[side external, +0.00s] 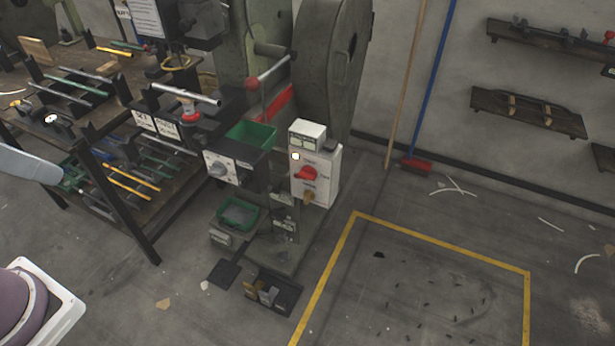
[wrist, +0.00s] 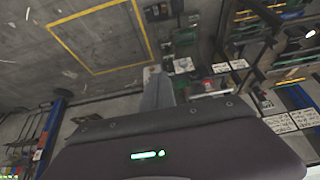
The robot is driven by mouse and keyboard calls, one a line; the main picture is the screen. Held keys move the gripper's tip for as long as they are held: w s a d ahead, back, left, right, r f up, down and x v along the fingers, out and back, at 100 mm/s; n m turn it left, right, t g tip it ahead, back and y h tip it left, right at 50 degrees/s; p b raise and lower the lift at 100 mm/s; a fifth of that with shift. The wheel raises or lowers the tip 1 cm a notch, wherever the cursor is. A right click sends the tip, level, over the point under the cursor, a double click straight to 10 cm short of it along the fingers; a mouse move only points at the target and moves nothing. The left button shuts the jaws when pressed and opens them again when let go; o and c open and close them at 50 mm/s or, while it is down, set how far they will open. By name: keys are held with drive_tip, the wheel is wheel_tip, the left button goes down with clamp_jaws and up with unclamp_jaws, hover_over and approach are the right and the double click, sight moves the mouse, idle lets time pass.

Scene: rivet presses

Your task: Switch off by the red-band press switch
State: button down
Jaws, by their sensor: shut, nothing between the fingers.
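The press (side external: 343,62) is a large grey-green machine with a red band (side external: 277,104) low on its body. On its front is a white switch box (side external: 325,185) with a red rotary switch (side external: 307,174). A small pale lamp (side external: 295,156) on the box looks lit. The knob's exact setting is too small to read. The switch is not clearly seen in that view.
A second control box with a grey knob (side external: 218,170) sits left of the switch box. Green bins (side external: 250,134) and a foot pedal (side external: 272,292) are near the press. A tool-laden bench (side external: 100,95) stands left. Yellow-taped floor (side external: 440,290) at right is mostly clear.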

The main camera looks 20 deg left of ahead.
sight(305, 178)
drive_tip(key=c, duration=2)
unclamp_jaws()
drive_tip(key=o, duration=1.1)
drive_tip(key=r, duration=0.5)
drive_tip(key=shift+w+r, duration=0.25)
drive_tip(key=shift+o, duration=1.1)
drive_tip(key=w+d+r+t+h, duration=0.1)
drive_tip(key=w+d, duration=0.1)
drive_tip(key=w, duration=0.6)
drive_tip(key=shift+t, duration=0.4)
drive_tip(key=w+d+f+t, duration=0.1)
drive_tip(key=w+d+t, duration=0.25)
drive_tip(key=w, duration=0.65)
drive_tip(key=w+d+f+t+y, duration=0.1)
drive_tip(key=w+d+f+t, duration=0.2)
drive_tip(key=w, duration=0.8)
drive_tip(key=w+d+t, duration=0.3)
drive_tip(key=w+t, duration=0.1)
drive_tip(key=w, duration=0.6)
wheel_tip(305, 178, down, 45)
drive_tip(key=w, duration=0.7)
drive_tip(key=shift+w+a+f, duration=0.1)
drive_tip(key=shift+a+f, duration=0.15)
drive_tip(key=shift+a, duration=0.05)
